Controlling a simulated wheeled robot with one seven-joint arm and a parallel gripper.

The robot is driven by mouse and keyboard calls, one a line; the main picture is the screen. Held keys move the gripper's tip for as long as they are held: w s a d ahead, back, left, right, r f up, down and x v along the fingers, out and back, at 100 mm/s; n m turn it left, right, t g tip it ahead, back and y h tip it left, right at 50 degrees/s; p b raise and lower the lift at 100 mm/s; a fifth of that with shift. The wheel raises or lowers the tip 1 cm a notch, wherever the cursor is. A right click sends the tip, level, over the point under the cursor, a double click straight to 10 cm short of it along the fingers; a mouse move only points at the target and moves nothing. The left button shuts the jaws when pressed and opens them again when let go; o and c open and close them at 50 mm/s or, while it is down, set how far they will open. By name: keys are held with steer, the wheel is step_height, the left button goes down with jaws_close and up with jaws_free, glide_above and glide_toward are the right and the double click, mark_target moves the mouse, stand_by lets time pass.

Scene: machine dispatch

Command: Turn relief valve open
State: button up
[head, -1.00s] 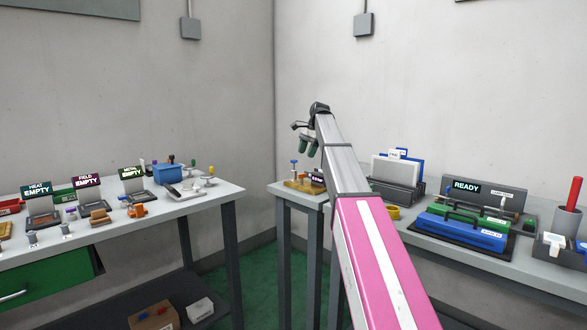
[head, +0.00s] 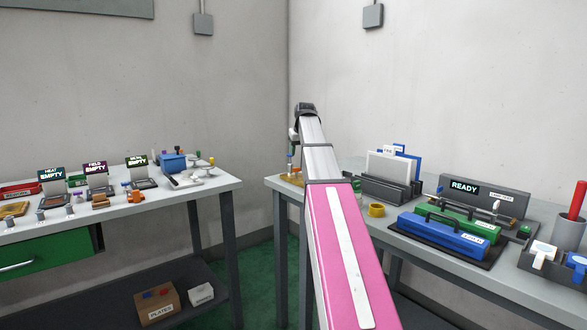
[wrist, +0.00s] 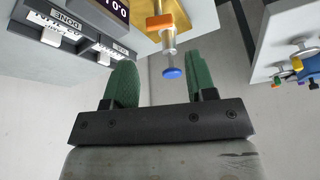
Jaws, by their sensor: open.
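A post with a round blue knob (wrist: 172,73) stands on a yellow-orange base (wrist: 165,20) in the wrist view; it looks like the relief valve, though no label on it is readable. In the head view part of the yellow-orange base (head: 291,181) shows at the left end of the right table, beside my arm. My gripper (wrist: 160,62) is open, with two green fingers apart. In the wrist view the blue knob appears between the fingers, nearer the right one; I see no contact. In the head view my arm hides most of the gripper and the valve.
A display reading 0.0 (wrist: 117,6) and dark boxes with DONE labels (wrist: 65,22) stand beside the base. On the right table are a yellow ring (head: 376,210), a rack of panels (head: 388,188) and a READY station (head: 482,196). Another table (head: 215,188) stands left.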

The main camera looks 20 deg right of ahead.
steer(key=x, duration=0.9)
steer(key=c, duration=0.6)
